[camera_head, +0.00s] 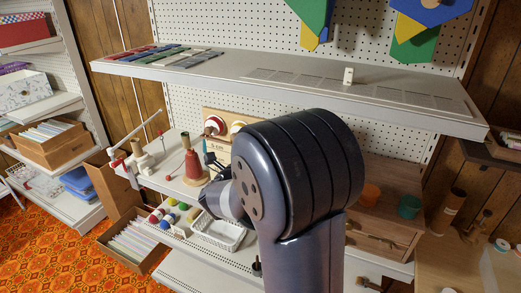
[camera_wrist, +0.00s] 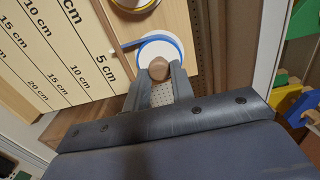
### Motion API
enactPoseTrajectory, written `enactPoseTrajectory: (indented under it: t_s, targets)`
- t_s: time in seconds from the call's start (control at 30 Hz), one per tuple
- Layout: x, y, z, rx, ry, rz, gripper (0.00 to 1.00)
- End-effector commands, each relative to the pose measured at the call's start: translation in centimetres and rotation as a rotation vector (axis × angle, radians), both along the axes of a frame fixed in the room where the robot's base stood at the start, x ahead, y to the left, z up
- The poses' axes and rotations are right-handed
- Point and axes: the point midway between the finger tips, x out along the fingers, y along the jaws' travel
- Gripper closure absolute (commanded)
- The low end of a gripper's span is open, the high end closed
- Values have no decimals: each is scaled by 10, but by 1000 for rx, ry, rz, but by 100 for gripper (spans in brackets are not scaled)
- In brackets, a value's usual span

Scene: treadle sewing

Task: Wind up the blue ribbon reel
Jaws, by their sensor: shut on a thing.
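The blue ribbon reel (camera_wrist: 172,46) shows in the wrist view as a white disc with a blue rim, mounted on a pale wooden board (camera_wrist: 182,17). A round wooden knob (camera_wrist: 158,68) sits at the reel's lower part. My gripper (camera_wrist: 160,78) is shut on this knob, one finger on each side. A strip of blue ribbon (camera_wrist: 131,44) runs left from the reel over a measuring scale (camera_wrist: 60,50) marked in cm. In the head view my arm hides most of the board, and I cannot pick out the blue reel there.
Another reel (camera_wrist: 135,3) with a yellowish rim is beside the blue one. In the head view a red reel (camera_head: 214,125) sits on the board. A red thread cone (camera_head: 194,165) and a white basket (camera_head: 218,235) stand nearby. A shelf (camera_head: 300,88) overhangs the board.

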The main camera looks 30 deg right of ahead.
Motion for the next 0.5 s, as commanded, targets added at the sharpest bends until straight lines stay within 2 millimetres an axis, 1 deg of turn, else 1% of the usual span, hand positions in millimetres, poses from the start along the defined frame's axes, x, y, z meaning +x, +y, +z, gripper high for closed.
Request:
enactPoseTrajectory:
  t_s: [0.43,0.47,0.5]
  targets:
    - [0,0,-2,-6,12,-1,99]
    - [0,0,-2,-6,12,-1,76]
    - [0,0,-2,-5,11,-1,73]
